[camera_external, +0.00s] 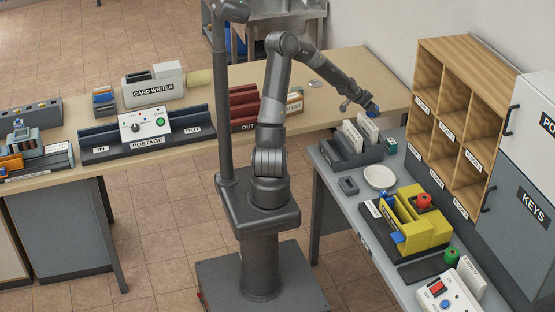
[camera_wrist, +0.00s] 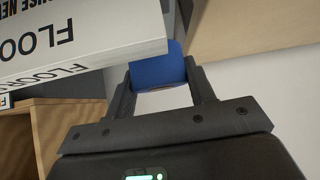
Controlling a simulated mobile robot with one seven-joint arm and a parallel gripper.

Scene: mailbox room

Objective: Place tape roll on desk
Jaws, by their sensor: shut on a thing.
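My gripper (camera_external: 362,103) is shut on a rounded blue thing, which looks like the tape roll (camera_external: 373,111). In the wrist view the blue roll (camera_wrist: 158,64) is between the two fingers of my gripper (camera_wrist: 162,88). The height of the roll over the surface is hard to tell. In the wrist view a white block lettered FLOOR (camera_wrist: 75,45) is close on the left; I cannot tell whether it touches the roll.
The wood desk has bare room behind the red OUT rack (camera_external: 244,105).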

